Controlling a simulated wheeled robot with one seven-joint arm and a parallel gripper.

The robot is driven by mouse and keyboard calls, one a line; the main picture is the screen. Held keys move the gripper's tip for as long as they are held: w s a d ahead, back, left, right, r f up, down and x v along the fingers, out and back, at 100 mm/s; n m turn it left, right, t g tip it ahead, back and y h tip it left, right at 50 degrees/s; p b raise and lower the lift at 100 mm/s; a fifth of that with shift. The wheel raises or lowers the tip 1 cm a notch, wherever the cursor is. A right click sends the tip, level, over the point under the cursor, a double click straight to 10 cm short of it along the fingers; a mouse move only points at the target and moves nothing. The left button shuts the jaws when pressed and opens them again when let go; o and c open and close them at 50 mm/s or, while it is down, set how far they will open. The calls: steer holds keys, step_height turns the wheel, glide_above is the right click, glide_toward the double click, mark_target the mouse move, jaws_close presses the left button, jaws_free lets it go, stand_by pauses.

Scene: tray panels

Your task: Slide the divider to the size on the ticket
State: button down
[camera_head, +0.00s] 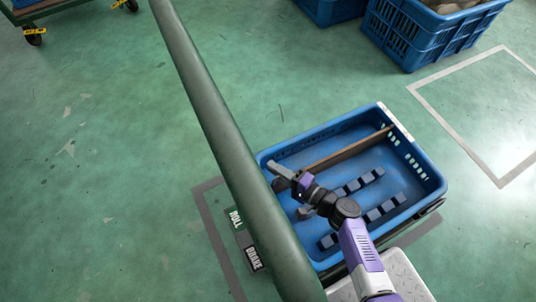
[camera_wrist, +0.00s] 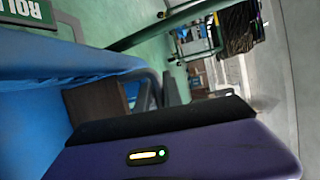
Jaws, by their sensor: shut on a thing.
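The blue tray (camera_head: 433,187) stands at lower right in the head view. A brown wooden divider (camera_head: 350,146) runs across its far part, from the far right wall toward the left wall. My gripper (camera_head: 291,180) is at the divider's left end, by the tray's left side, and is shut on it. In the wrist view a brown piece (camera_wrist: 97,106), which looks like the divider, shows beyond my purple gripper body, next to the blue tray wall (camera_wrist: 70,62). The fingertips and exact contact are partly hidden. I cannot make out a ticket in either view.
Rows of dark notched blocks (camera_head: 360,184) line the tray floor. A thick green post (camera_head: 225,130) passes close to the tray's left. A blue crate (camera_head: 405,40) stands at the back right. Open green floor lies left.

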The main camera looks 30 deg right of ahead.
steer(key=s, duration=0.5)
steer(key=shift+s, duration=0.25)
steer(key=c, duration=1.8)
jaws_free()
steer(key=shift+o, duration=0.2)
steer(key=shift+p+v, duration=0.9)
steer(key=shift+v, duration=2.95)
